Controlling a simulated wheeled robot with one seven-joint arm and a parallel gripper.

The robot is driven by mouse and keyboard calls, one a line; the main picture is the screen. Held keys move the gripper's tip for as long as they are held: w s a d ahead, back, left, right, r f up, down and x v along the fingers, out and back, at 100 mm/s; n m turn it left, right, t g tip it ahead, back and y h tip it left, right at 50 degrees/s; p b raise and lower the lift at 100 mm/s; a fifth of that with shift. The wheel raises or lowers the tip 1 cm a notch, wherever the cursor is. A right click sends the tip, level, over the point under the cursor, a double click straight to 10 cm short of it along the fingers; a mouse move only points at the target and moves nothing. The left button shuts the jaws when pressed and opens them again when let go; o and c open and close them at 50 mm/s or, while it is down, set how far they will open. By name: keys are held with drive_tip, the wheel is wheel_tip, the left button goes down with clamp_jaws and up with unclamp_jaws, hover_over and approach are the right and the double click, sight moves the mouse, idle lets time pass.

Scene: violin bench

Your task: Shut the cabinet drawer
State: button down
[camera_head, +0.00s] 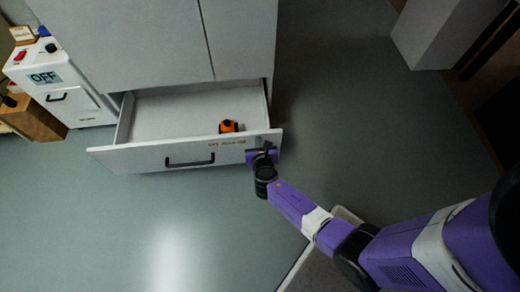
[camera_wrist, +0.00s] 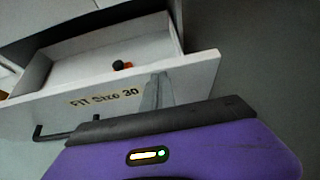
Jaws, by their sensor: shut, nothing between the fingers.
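The cabinet drawer (camera_head: 135,158) is pulled out at the bottom of the grey cabinet (camera_head: 130,45), with a black bar handle (camera_head: 190,162) on its front. A small orange and black object (camera_head: 228,126) lies inside it, near the right side. My gripper (camera_head: 266,149) is at the right end of the drawer front, right of the handle. In the wrist view the shut fingers (camera_wrist: 157,92) are empty and lie against or very close to the drawer front (camera_wrist: 195,78), right of the label "Fit Size 30" (camera_wrist: 104,97). I cannot tell whether they touch.
A white machine with an "OFF" sign (camera_head: 45,77) stands left of the cabinet, beside a brown wooden box (camera_head: 38,120). A pale block (camera_head: 430,35) stands at the upper right. The floor (camera_head: 120,225) in front of the drawer is clear.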

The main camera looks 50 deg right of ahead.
drive_tip(key=shift+w+d, duration=0.2)
idle(0.3)
drive_tip(key=w+d+b, duration=0.9)
drive_tip(key=w+d, duration=0.9)
drive_tip(key=shift+w+d, duration=0.15)
drive_tip(key=shift+d, duration=0.05)
